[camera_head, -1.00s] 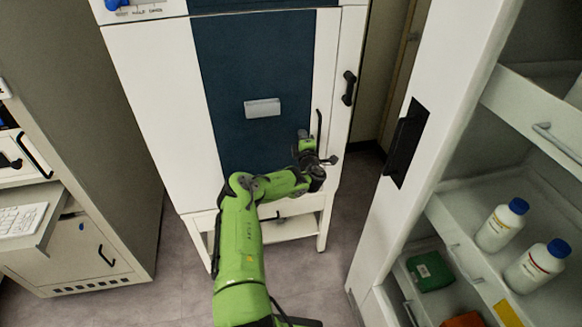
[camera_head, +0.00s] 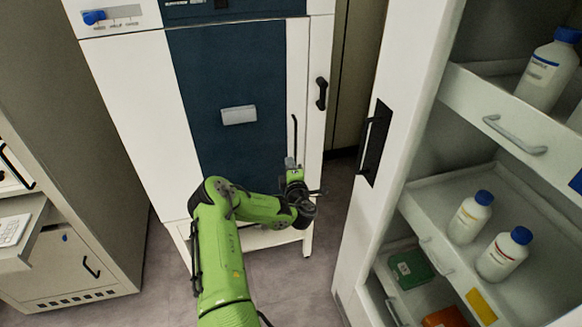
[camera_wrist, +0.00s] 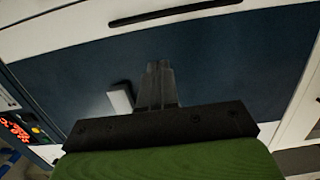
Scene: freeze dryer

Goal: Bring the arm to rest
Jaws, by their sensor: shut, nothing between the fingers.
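My green arm (camera_head: 222,262) reaches up from the bottom of the head view and bends to the right at its elbow. My gripper (camera_head: 291,163) is at its end, in front of the lower right part of the freeze dryer (camera_head: 125,105). In the wrist view my gripper (camera_wrist: 158,66) is shut with its fingers together and nothing between them. The dryer's dark blue door (camera_wrist: 235,55) lies behind the fingers there. From these views I cannot tell how near the fingers are to the door.
An open white cabinet (camera_head: 400,90) stands at the right, with bottles (camera_head: 470,217) in its pull-out trays. A grey cabinet (camera_head: 70,130) with a keyboard shelf (camera_head: 22,232) is at the left. Bare floor (camera_head: 150,300) lies between them.

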